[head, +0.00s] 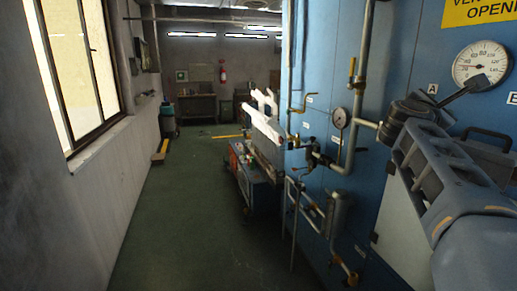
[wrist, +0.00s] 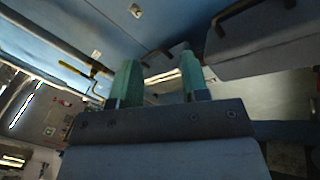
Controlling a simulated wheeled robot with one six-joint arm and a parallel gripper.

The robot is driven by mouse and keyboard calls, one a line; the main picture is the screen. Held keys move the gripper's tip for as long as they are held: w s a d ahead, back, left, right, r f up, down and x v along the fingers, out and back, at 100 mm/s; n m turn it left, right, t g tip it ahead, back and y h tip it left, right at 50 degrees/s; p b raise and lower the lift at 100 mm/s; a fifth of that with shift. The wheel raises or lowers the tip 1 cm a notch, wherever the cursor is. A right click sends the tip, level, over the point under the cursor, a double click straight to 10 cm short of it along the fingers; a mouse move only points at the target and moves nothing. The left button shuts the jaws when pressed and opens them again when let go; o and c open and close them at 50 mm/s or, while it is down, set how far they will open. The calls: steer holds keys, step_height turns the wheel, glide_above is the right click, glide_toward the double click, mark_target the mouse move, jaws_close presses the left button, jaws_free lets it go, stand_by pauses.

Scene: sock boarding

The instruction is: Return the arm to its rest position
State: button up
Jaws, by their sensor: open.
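My arm (head: 440,180) reaches up from the lower right of the head view, raised in front of a blue cabinet (head: 395,60). Its dark end is beside the labels A and B, below a large round gauge (head: 480,63); whether it touches the cabinet cannot be told. In the wrist view my gripper (wrist: 158,72) shows two teal fingers standing apart with nothing between them. The wrist view is tilted, with the blue cabinet front and a dark handle (wrist: 240,15) beyond the fingers.
Pipes with a brass valve and a small gauge (head: 340,117) run along the cabinet. White board shapes (head: 262,122) stand over a blue cart (head: 255,175). A window (head: 80,60) is in the left wall.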

steer(key=w+a+f+n+t+y+p, duration=0.1)
steer(key=w+a+f+n+t+y, duration=0.3)
steer(key=n, duration=0.9)
steer(key=w+a+f+n+t+y, duration=0.25)
steer(key=a+n+y, duration=0.4)
steer(key=n, duration=0.55)
steer(key=s+a+f+n+g+y+p, duration=0.1)
steer(key=s+a+f+n+g+y, duration=0.3)
steer(key=a+f+n, duration=0.6)
steer(key=s+a+f+n+g+p, duration=0.1)
steer(key=s+f+n+g+p, duration=0.1)
steer(key=s+f+n+g, duration=0.3)
steer(key=s+a+f+n+g+p, duration=0.2)
steer(key=s+f+n+g, duration=0.3)
steer(key=s+f+n, duration=0.7)
steer(key=shift+s+a+n+y, duration=0.25)
steer(key=shift+s+n+y, duration=0.1)
steer(key=shift+s+n, duration=0.75)
steer(key=shift+s, duration=0.1)
